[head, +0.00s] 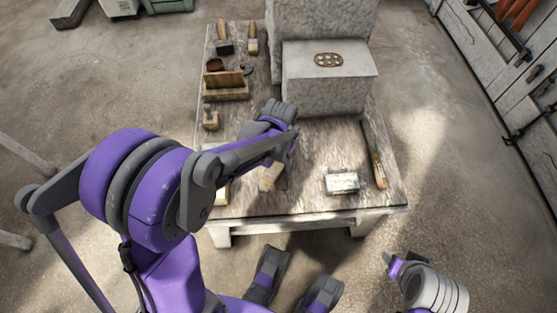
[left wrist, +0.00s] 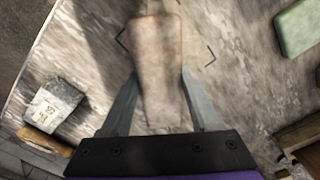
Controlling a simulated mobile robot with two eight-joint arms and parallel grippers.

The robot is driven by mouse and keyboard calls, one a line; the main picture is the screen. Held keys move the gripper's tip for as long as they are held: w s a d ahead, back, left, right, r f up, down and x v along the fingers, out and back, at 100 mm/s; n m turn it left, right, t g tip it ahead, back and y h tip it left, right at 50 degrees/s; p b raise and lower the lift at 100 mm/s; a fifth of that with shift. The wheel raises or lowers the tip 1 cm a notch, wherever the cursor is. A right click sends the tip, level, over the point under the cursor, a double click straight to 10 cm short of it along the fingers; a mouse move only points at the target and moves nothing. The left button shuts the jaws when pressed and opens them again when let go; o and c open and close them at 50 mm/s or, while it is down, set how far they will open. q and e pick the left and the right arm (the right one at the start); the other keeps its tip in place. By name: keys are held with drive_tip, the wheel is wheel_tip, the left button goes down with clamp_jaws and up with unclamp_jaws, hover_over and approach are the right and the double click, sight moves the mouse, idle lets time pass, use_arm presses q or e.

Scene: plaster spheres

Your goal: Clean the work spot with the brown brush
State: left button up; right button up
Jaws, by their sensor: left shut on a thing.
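My left gripper (left wrist: 160,78) is shut on a brown brush (left wrist: 158,50), with one grey finger along each side of it. In the head view the held brush (head: 270,177) shows as a tan piece over the front of the table, and my forearm hides the fingers. Thin dark corner marks of the work spot (left wrist: 210,54) show on the table beside the brush. I cannot tell whether the brush touches the surface.
The worn table (head: 305,195) bears a pale block (head: 342,183), a long wooden-handled tool (head: 378,168) at right and a wooden box (head: 226,92) at left. A large stone block (head: 330,85) fills the back. A green block (left wrist: 298,27) lies right in the wrist view.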

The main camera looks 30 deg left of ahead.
use_arm(q)
drive_tip(key=shift+f+b, duration=0.45)
drive_tip(key=shift+f, duration=0.2)
drive_tip(key=shift+w, duration=0.1)
drive_tip(key=shift+w+d, duration=0.1)
drive_tip(key=shift+w, duration=0.95)
drive_tip(key=shift+s, duration=0.15)
drive_tip(key=shift+s+r, duration=0.15)
drive_tip(key=shift+s, duration=1.95)
drive_tip(key=shift+w, duration=2.25)
